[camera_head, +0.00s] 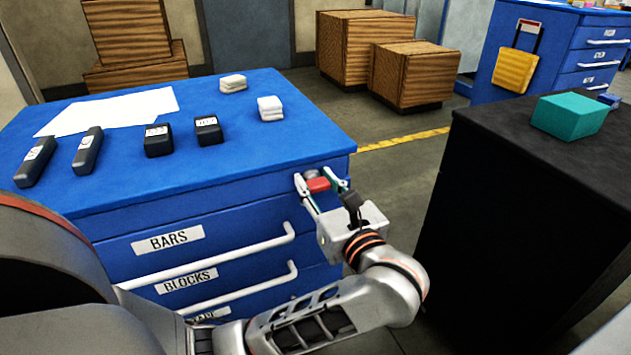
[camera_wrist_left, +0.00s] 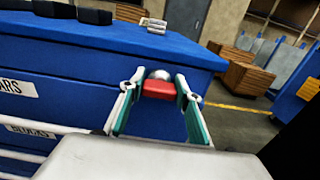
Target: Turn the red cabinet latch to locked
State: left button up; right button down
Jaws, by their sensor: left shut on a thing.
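The red latch (camera_head: 317,184) is on the front of the blue cabinet (camera_head: 240,215), near its upper right corner. A round grey metal piece shows just behind it. My left gripper (camera_head: 320,183) is at the latch, one finger on each side, shut on it. In the left wrist view the latch (camera_wrist_left: 158,90) lies about level between the fingertips of the gripper (camera_wrist_left: 160,88), with the silver knob above it. The faces where the fingers touch the latch are partly hidden. My right gripper is not in view.
Black bars (camera_head: 88,150) and black blocks (camera_head: 158,140), white stacks (camera_head: 270,108) and paper (camera_head: 112,112) lie on the cabinet top. White drawer handles (camera_head: 215,258) stick out below. A black cabinet (camera_head: 520,180) stands to the right, with a teal box (camera_head: 572,116) on it.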

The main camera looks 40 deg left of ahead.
pick_arm(q)
jog(key=o, duration=0.9)
jog(key=shift+f, duration=0.1)
jog(key=shift+o, duration=1.1)
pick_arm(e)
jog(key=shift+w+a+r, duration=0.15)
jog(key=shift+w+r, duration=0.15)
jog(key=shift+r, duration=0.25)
pick_arm(q)
jog(key=shift+s+d, duration=0.15)
jog(key=shift+d, duration=0.3)
jog(key=v, duration=0.6)
jog(key=shift+s+d, duration=0.15)
jog(key=shift+d, duration=0.1)
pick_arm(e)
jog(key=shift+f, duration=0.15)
